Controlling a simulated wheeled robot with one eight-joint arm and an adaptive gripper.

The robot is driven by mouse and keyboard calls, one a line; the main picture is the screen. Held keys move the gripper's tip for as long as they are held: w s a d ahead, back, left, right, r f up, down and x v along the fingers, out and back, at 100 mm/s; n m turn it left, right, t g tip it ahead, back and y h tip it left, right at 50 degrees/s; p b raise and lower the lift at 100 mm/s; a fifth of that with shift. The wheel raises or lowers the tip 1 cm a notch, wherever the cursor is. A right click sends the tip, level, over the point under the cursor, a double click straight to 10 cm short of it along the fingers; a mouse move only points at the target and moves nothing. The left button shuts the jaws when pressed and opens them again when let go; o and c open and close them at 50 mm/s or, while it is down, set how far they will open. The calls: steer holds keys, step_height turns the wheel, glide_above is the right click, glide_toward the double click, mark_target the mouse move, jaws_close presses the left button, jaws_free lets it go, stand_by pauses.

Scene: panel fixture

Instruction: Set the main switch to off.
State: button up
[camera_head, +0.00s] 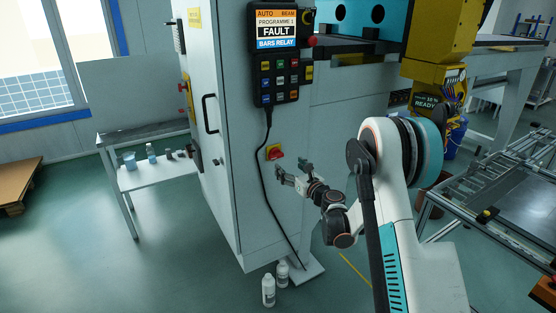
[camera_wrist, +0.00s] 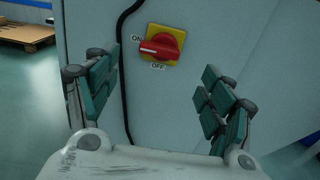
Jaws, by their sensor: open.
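The main switch (camera_head: 275,152) is a red rotary handle on a yellow plate, on the side of the grey cabinet. In the wrist view the switch (camera_wrist: 162,45) sits at upper middle. Its handle lies roughly level and points left to the ON label; the OFF label (camera_wrist: 158,66) is below it. My gripper (camera_head: 291,169) is open and empty, just below and right of the switch in the head view. In the wrist view the fingers of my gripper (camera_wrist: 158,68) stand wide apart to either side, with the switch ahead of them. They appear not to touch it.
A black cable (camera_head: 264,190) hangs down the cabinet beside the switch, from a pendant (camera_head: 280,55) reading FAULT. The cabinet door has a black handle (camera_head: 209,114). White bottles (camera_head: 268,290) stand on the floor below. A small table (camera_head: 150,178) is at left.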

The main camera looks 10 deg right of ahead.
mark_target(277, 156)
steer(key=b+x, duration=0.2)
steer(key=x, duration=0.7)
steer(key=shift+w+a, duration=0.1)
steer(key=shift+w, duration=0.1)
steer(key=c, duration=1.1)
